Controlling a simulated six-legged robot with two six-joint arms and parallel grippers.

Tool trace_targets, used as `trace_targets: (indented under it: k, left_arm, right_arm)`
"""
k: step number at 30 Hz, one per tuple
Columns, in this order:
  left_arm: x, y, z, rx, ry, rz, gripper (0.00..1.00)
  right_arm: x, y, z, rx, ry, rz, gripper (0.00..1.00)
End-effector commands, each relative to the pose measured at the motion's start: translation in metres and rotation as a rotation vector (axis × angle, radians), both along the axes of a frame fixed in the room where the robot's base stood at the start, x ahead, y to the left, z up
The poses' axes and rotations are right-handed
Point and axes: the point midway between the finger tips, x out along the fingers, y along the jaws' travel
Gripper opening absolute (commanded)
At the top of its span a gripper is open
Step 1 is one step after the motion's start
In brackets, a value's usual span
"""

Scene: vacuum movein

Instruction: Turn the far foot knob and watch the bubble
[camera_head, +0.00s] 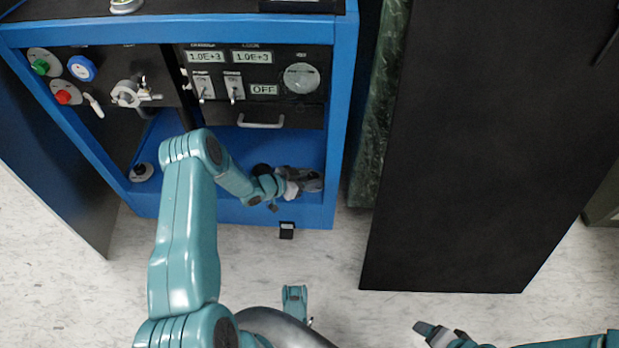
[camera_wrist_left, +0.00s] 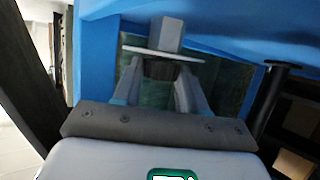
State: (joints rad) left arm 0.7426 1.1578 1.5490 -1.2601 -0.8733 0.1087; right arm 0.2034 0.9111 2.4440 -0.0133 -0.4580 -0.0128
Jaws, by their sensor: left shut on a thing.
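My left arm reaches down into the open lower bay of the blue cabinet (camera_head: 345,100), and its gripper (camera_head: 291,189) is low near the bay's right side. In the left wrist view, the two fingers (camera_wrist_left: 158,88) are shut on the foot knob, a dark round piece (camera_wrist_left: 158,69) below a pale disc and grey block. In the head view the gripper hides this knob. A round silver fitting (camera_head: 125,5) sits on the cabinet top, cut by the picture edge; I cannot make out a bubble in it. My right gripper (camera_head: 428,329) is low over the floor, away from the cabinet.
A drawer handle (camera_head: 261,122) and control panel (camera_head: 255,75) are above my left gripper. Valves and knobs (camera_head: 81,68) are at left. A round dark fitting (camera_head: 142,172) sits at the bay's left corner. A tall black panel (camera_head: 480,150) stands right. Pale floor (camera_head: 330,265) is open in front.

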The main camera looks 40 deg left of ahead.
Motion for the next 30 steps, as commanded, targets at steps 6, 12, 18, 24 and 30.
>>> trace_targets:
  k: [6, 12, 18, 24, 30]
  left_arm:
    - [0.0017, 0.0001, 0.0026, 0.003, -0.007, -0.009, 0.11]
    - [0.0015, 0.0001, 0.0026, 0.002, -0.006, -0.007, 0.11]
    - [0.0008, 0.0002, 0.0016, 0.001, -0.004, -0.007, 0.53]
    - [0.0003, 0.0001, 0.0009, 0.001, -0.002, -0.006, 0.53]
    - [0.0007, -0.0009, 0.0021, 0.001, -0.001, -0.007, 0.53]
  right_arm:
    - [0.0, 0.0, 0.0003, 0.0, 0.0, 0.0, 0.77]
    - [0.0, 0.0, 0.0004, 0.0, 0.0, 0.0, 0.77]
    - [0.0, 0.0, 0.0003, 0.0, 0.0, 0.0, 0.77]
    - [0.0001, 0.0, 0.0002, 0.0, 0.0, 0.0, 0.77]
    - [0.0001, 0.0, 0.0009, 0.0, 0.0, 0.0, 0.77]
